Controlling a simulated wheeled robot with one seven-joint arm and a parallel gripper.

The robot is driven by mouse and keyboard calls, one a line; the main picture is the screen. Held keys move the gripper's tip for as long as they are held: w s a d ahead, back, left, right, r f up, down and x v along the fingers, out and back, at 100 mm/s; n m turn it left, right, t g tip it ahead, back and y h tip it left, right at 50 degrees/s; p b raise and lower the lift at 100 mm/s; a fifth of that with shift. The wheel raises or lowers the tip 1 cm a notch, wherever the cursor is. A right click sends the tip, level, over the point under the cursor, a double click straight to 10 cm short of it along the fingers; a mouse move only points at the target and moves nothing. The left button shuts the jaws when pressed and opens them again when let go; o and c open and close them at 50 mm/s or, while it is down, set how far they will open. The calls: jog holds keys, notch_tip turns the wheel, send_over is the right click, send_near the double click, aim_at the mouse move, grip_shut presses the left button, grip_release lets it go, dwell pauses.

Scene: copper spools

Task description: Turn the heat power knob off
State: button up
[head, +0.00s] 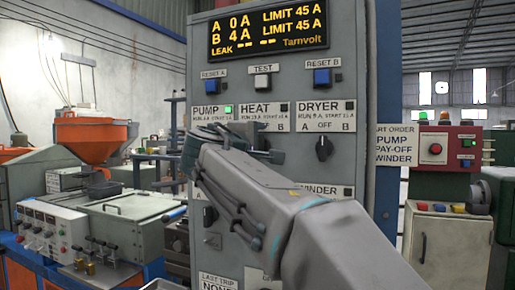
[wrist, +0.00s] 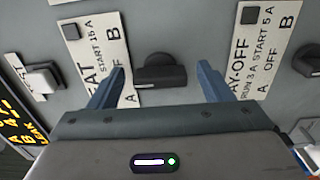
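The heat knob (wrist: 160,72) is dark, with its grip bar lying roughly sideways in the wrist view, along the panel's vertical. My gripper (wrist: 160,70) is open, one finger on either side of the knob with gaps showing. I cannot tell how deep the fingertips reach. In the head view the HEAT label (head: 256,113) shows with a dark lamp, and my gripper (head: 225,138) covers the knob area.
The dryer knob (head: 323,148) is right of my gripper. The PAY-OFF label (wrist: 262,50) and its knob (wrist: 308,60) lie right in the wrist view. The pump lamp (head: 228,108) is lit green. A white TEST button (head: 262,80) is above. The display (head: 268,28) reads A 0A, B 4A.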

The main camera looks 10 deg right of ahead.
jog(key=v, duration=1.3)
jog(key=shift+s+a, duration=0.25)
jog(key=shift+s, duration=0.1)
jog(key=shift+f, duration=0.1)
jog(key=d+f+m+g+y+p, duration=0.25)
jog(key=d+f+g+p, duration=0.35)
jog(key=f, duration=0.4)
jog(key=s+d+f+m+g+y+p, duration=0.1)
jog(key=s+f+m+g+y+p, duration=0.4)
jog(key=s+f, duration=1.1)
jog(key=f+m+y+p, duration=0.2)
jog(key=m+y+p, duration=0.1)
jog(key=p, duration=0.3)
jog(key=shift+d+g+p, duration=0.3)
jog(key=shift+d+g, duration=0.05)
jog(key=shift+g, duration=0.05)
jog(key=shift+r+m, duration=0.1)
jog(key=shift+m, duration=0.15)
